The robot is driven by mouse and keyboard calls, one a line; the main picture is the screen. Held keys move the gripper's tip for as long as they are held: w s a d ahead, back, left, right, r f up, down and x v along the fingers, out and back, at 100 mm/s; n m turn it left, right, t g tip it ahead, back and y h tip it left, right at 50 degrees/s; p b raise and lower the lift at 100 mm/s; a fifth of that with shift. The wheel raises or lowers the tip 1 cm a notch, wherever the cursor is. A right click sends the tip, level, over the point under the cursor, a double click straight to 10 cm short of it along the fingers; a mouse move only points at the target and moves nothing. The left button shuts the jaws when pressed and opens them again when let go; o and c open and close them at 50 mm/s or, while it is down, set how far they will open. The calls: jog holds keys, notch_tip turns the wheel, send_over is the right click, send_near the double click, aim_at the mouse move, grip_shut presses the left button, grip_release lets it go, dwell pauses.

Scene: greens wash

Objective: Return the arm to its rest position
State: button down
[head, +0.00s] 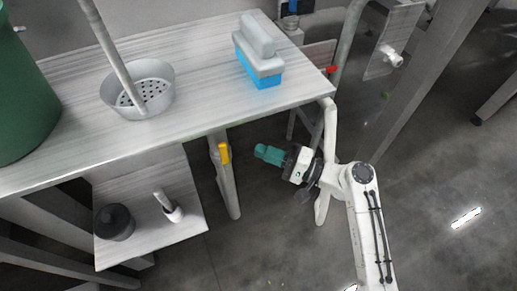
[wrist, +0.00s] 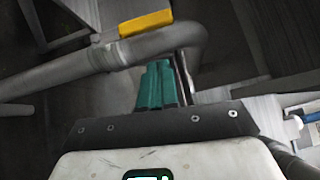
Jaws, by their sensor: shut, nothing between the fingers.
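My gripper (head: 262,152) has teal fingers and shows in the head view at the end of my white arm, in front of the metal table's front edge and lower than its top. The fingers are shut and hold nothing. In the wrist view the teal fingers (wrist: 158,86) point ahead towards a grey pipe (wrist: 110,58) with a yellow handle (wrist: 146,22). I cannot tell how far the pipe is from the fingertips. My arm is bent and reaches from the lower right of the head view.
A lower shelf (head: 150,240) holds a dark pot (head: 114,222) and a white-handled item (head: 167,206). The floor at right is mostly clear.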

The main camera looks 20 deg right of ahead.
jog(key=v, duration=0.7)
jog(key=shift+d+r, duration=0.2)
jog(key=shift+d, duration=0.05)
jog(key=s+a+f+n+g+h, duration=0.35)
jog(key=s+f+g, duration=0.25)
jog(key=f, duration=0.2)
jog(key=s+d+f+n+g+h, duration=0.35)
jog(key=s+f+h, duration=0.2)
jog(key=s, duration=0.45)
jog(key=s+d+r+n+g+h, duration=0.2)
jog(key=s+d+g+h, duration=0.15)
jog(key=s+d, duration=0.2)
notch_tip(320, 180, up, 13)
jog(key=p, duration=1.2)
jog(key=shift+s+a+f+t+h+p, duration=0.3)
jog(key=shift+s+t+h, duration=0.1)
jog(key=shift+s+h, duration=0.1)
